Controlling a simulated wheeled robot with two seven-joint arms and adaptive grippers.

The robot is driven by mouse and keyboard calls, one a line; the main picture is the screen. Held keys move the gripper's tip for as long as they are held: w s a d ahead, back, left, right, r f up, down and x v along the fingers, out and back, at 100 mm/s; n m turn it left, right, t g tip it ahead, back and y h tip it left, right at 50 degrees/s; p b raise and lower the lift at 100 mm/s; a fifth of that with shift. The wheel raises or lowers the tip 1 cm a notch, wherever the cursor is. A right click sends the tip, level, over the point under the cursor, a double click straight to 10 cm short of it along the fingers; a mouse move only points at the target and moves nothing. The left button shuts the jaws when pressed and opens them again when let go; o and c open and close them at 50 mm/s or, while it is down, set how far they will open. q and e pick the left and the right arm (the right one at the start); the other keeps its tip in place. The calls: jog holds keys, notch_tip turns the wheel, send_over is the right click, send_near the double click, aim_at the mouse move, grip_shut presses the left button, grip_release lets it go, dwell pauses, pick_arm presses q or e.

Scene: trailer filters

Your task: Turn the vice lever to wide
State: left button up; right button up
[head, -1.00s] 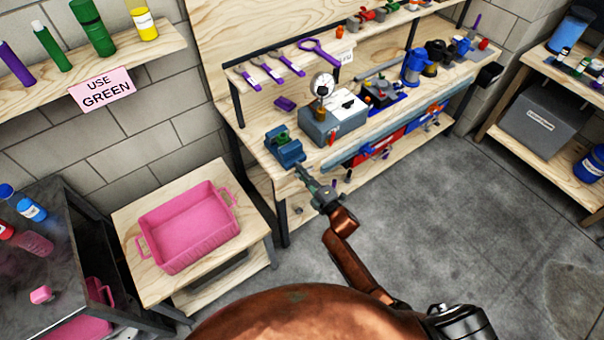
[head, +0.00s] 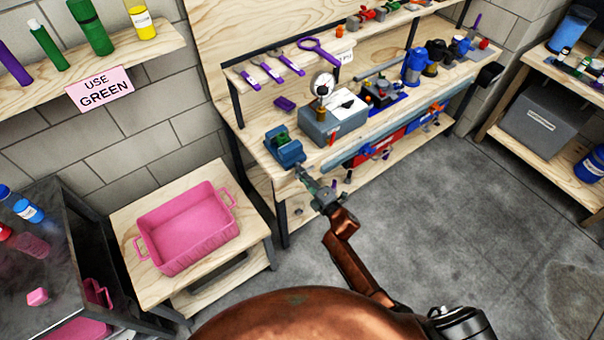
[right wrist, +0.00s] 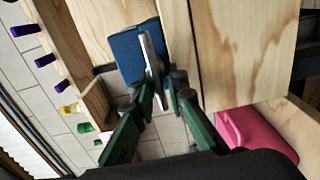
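The blue vice (head: 286,150) sits at the near left corner of the wooden workbench, with a green part on top. In the right wrist view the blue vice body (right wrist: 128,52) is just ahead, with its flat grey lever (right wrist: 152,60) standing out towards the camera. My right gripper (head: 301,170) is in front of the vice. In the right wrist view its two dark green fingers (right wrist: 158,84) are apart, one on each side of the lever's near end. I cannot tell whether either finger touches it. My left gripper is not in view.
A grey box with a dial gauge (head: 333,120) stands just right of the vice. A pink tray (head: 190,228) lies on a low wooden table to the left. The floor (head: 420,190) to the right is clear.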

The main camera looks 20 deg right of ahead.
jog(key=shift+o, duration=1.2)
jog(key=v, duration=1.2)
jog(key=shift+r, duration=0.1)
